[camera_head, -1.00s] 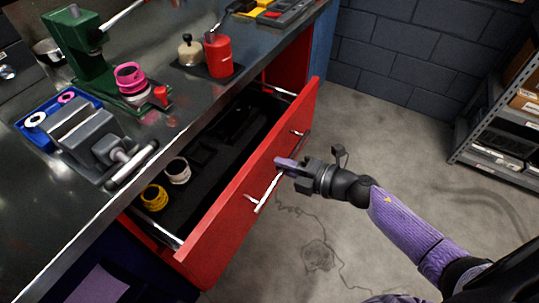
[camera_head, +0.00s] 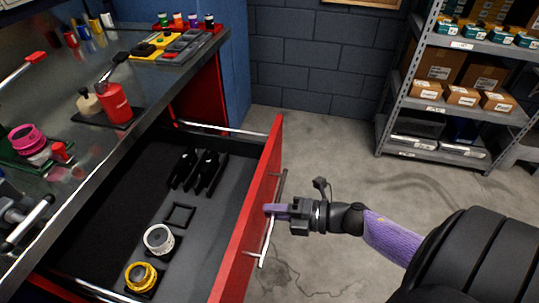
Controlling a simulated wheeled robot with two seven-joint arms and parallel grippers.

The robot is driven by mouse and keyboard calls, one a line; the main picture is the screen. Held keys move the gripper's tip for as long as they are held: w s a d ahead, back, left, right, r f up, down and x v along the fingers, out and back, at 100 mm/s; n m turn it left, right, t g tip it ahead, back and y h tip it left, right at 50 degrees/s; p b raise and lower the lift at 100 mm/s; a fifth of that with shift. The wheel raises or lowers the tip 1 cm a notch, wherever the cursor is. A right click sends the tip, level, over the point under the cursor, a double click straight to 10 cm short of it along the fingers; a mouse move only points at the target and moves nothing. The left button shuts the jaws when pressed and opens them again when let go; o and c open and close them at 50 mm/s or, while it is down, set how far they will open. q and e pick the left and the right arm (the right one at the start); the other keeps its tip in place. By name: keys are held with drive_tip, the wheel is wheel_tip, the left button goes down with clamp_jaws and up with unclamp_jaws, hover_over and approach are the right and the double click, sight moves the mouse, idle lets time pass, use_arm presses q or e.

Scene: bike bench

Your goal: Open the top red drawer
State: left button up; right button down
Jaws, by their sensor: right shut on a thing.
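The top red drawer (camera_head: 232,262) is pulled well out from under the bench. Its dark inside holds a yellow ring (camera_head: 141,276), a white ring (camera_head: 158,238), a small black square frame and several black tools (camera_head: 197,170). A metal bar handle (camera_head: 269,236) runs along the outside of the red front. My right gripper (camera_head: 275,210) is at the drawer front, shut on the handle near its middle. Its purple fingertips partly hide the bar. My left gripper is not in the view.
The metal bench top (camera_head: 112,150) overhangs the drawer, with a red bottle (camera_head: 115,104) and a yellow and grey tool tray near its edge. A grey shelf with boxes (camera_head: 463,96) stands at the back right. Concrete floor (camera_head: 330,155) between them is clear.

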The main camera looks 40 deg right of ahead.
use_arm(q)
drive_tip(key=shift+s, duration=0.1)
use_arm(e)
drive_tip(key=c, duration=0.7)
unclamp_jaws()
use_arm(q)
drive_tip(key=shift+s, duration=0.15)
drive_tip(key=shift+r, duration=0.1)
use_arm(e)
drive_tip(key=shift+s+d, duration=0.1)
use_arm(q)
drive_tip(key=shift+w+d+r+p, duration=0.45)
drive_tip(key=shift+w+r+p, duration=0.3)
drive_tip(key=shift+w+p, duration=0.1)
use_arm(e)
drive_tip(key=v, duration=0.9)
drive_tip(key=shift+s+d, duration=0.2)
drive_tip(key=shift+s, duration=0.15)
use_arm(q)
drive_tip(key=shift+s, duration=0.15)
use_arm(e)
drive_tip(key=shift+r, duration=0.1)
